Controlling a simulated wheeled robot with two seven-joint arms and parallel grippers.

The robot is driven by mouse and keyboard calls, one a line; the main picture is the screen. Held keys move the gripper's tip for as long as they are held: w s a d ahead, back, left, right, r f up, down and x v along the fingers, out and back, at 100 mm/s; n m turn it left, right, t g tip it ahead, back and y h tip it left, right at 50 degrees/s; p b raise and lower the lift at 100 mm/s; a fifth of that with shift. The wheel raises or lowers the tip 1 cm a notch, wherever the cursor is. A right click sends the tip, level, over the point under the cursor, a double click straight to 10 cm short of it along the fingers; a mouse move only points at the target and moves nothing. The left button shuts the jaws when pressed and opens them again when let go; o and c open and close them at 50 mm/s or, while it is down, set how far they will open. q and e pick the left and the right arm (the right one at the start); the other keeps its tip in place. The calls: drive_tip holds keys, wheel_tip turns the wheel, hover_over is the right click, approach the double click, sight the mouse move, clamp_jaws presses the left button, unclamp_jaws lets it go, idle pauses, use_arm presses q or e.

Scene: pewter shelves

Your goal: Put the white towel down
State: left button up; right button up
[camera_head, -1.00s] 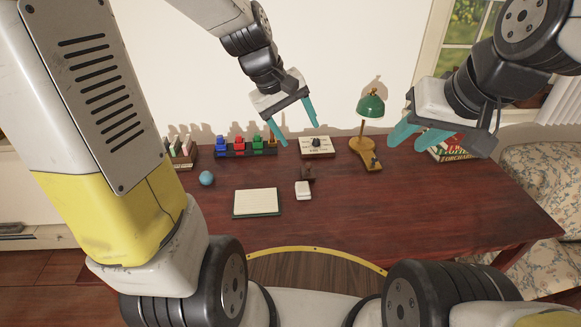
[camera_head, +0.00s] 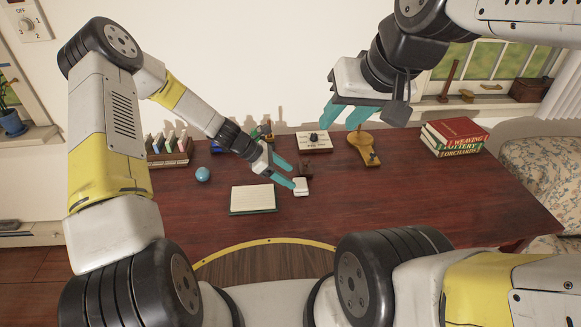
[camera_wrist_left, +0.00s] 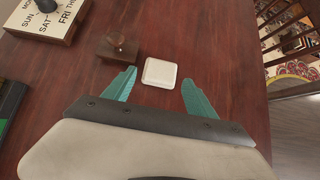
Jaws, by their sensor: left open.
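The white towel is a small folded white square (camera_head: 301,187) lying on the dark red wooden table. It also shows in the left wrist view (camera_wrist_left: 160,73), just beyond and between the fingertips. My left gripper (camera_head: 290,175) is open and empty, low over the table beside the towel; its teal fingers show spread apart in the left wrist view (camera_wrist_left: 158,88). Whether a fingertip touches the towel I cannot tell. My right gripper (camera_head: 340,119) is high over the back of the table, its teal fingers apart, with nothing seen between them.
A small brown block (camera_wrist_left: 118,46) stands next to the towel. A notepad (camera_head: 253,198) and blue ball (camera_head: 202,174) lie to the left. A calendar block (camera_head: 314,142), lamp base (camera_head: 364,150) and books (camera_head: 454,137) stand at the back. The table's right front is clear.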

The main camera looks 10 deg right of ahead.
sight(301, 183)
use_arm(q)
drive_tip(key=x, duration=0.6)
drive_tip(key=shift+s+d+f, duration=0.1)
drive_tip(key=shift+d+f, duration=0.1)
drive_tip(key=shift+d, duration=0.1)
drive_tip(key=c, duration=1.1)
drive_tip(key=shift+c, duration=0.2)
